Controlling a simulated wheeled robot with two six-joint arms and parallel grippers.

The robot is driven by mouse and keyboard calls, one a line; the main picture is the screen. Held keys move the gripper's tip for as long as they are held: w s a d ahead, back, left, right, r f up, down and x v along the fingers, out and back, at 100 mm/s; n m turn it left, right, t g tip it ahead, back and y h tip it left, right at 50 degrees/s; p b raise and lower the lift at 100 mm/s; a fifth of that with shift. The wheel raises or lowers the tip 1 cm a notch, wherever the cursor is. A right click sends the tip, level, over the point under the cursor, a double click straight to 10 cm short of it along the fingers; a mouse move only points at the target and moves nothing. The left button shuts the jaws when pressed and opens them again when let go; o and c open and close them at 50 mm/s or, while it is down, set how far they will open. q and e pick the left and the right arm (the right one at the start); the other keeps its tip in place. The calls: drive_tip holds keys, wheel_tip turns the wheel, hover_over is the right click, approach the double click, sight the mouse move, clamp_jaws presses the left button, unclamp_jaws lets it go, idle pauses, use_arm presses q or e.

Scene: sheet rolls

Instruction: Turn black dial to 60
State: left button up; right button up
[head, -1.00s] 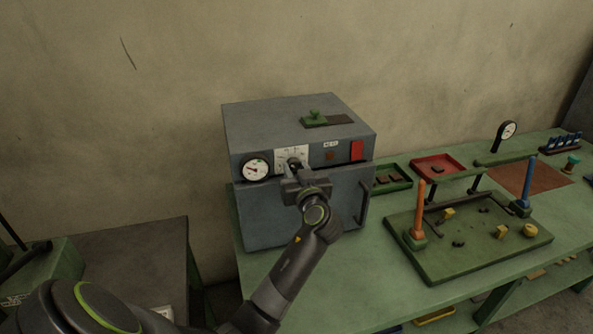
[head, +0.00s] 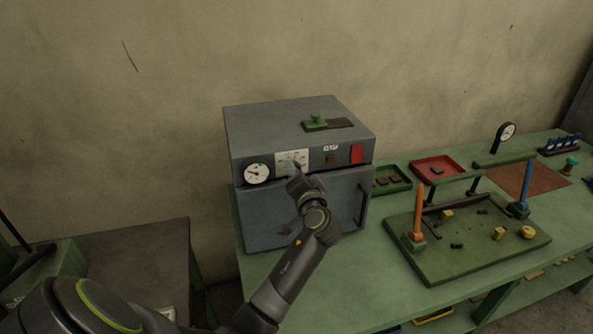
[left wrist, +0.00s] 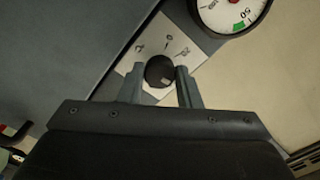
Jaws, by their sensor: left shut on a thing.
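The black dial (left wrist: 160,71) shows in the left wrist view as a round knob on a white plate (left wrist: 184,44). A small pale mark is on its near side. The plate carries a 0 and other numbers too blurred to read surely. My left gripper (left wrist: 161,84) has one finger on each side of the dial and is shut on it. In the head view my left gripper (head: 293,170) is at the front panel of the grey oven-like box (head: 245,125), its wrist rolled over, and largely hides the dial. My right gripper is not in view.
A round gauge (head: 257,173) sits left of the dial plate, and a red switch (head: 356,154) to its right. The box door has a handle (head: 362,206). A green board with orange and blue posts (head: 470,262) stands right on the green bench.

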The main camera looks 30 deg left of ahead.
use_arm(q)
drive_tip(key=shift+r+m+p, duration=0.1)
drive_tip(key=shift+m+p, duration=1.25)
drive_tip(key=shift+m, duration=1.55)
drive_tip(key=o, duration=1)
drive_tip(key=shift+c, duration=0.2)
drive_tip(key=shift+f, duration=0.2)
